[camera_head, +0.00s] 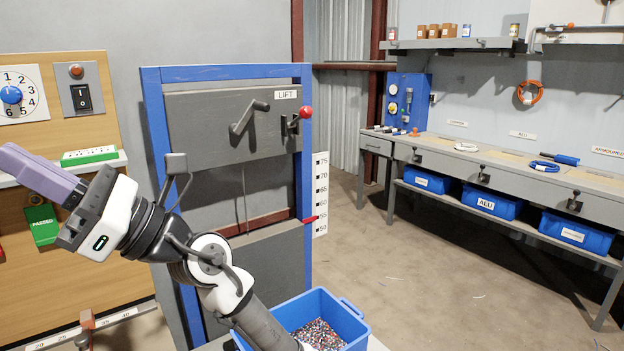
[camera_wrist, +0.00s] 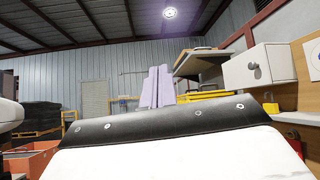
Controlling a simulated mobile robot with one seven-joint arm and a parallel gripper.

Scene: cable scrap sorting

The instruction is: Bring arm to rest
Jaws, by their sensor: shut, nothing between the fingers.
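My arm reaches up and to the left in the head view, bent at the elbow in front of the blue-framed lift. My gripper (camera_head: 12,158) has purple fingers pointing to the upper left, in front of the wooden panel. The fingers are together and hold nothing. They also show in the wrist view, where my gripper (camera_wrist: 158,78) stands upright against the far corrugated wall. No object touches the fingers in either view.
The wooden panel (camera_head: 100,225) with a dial (camera_head: 11,95) and switch (camera_head: 82,97) is close behind my gripper. The lift frame (camera_head: 155,120) stands behind my arm. A blue bin (camera_head: 352,328) of scrap sits below it. A workbench (camera_head: 520,165) lines the right; floor before it is mostly clear.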

